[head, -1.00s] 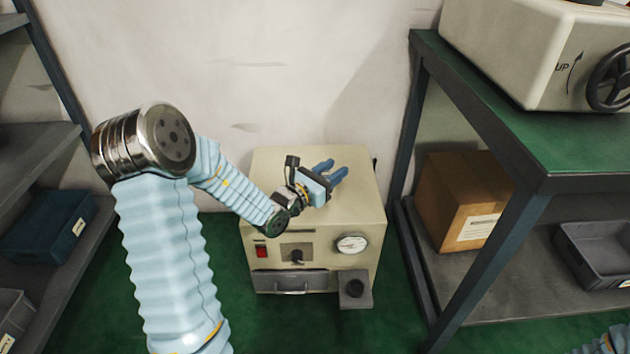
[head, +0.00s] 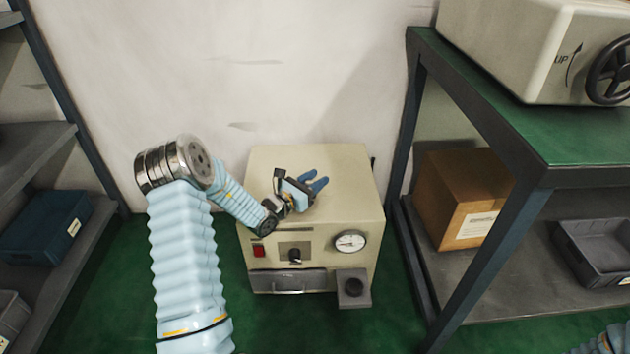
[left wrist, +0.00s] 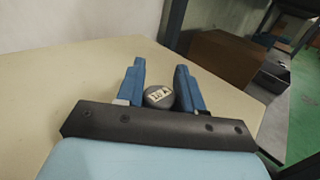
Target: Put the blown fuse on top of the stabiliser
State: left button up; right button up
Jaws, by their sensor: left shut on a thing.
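The stabiliser (head: 345,190) is a cream box with a red switch, a knob and a round gauge on its front; it stands on the floor against the wall. My left gripper (head: 317,183) is over its top, and its two blue fingers point to the back right. In the left wrist view the gripper is shut on the fuse (left wrist: 158,97), a dark grey round thing with a pale label between the fingers. The fuse is hidden in the head view. I cannot tell whether it touches the stabiliser's top (left wrist: 60,95). My right gripper is out of view.
A green-topped bench (head: 595,140) stands at the right, with a cream machine (head: 530,60) on it and a cardboard box (head: 460,195) and grey bin (head: 600,250) on its lower shelf. Shelves with a blue bin (head: 45,228) stand at the left. The stabiliser's top around my gripper is clear.

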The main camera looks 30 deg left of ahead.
pick_arm(q)
jog(key=shift+f, duration=0.2)
jog(key=o, duration=1)
jog(key=shift+r, duration=0.1)
jog(key=shift+o, duration=0.2)
jog(key=shift+r, duration=0.25)
jog(key=v, duration=1.2)
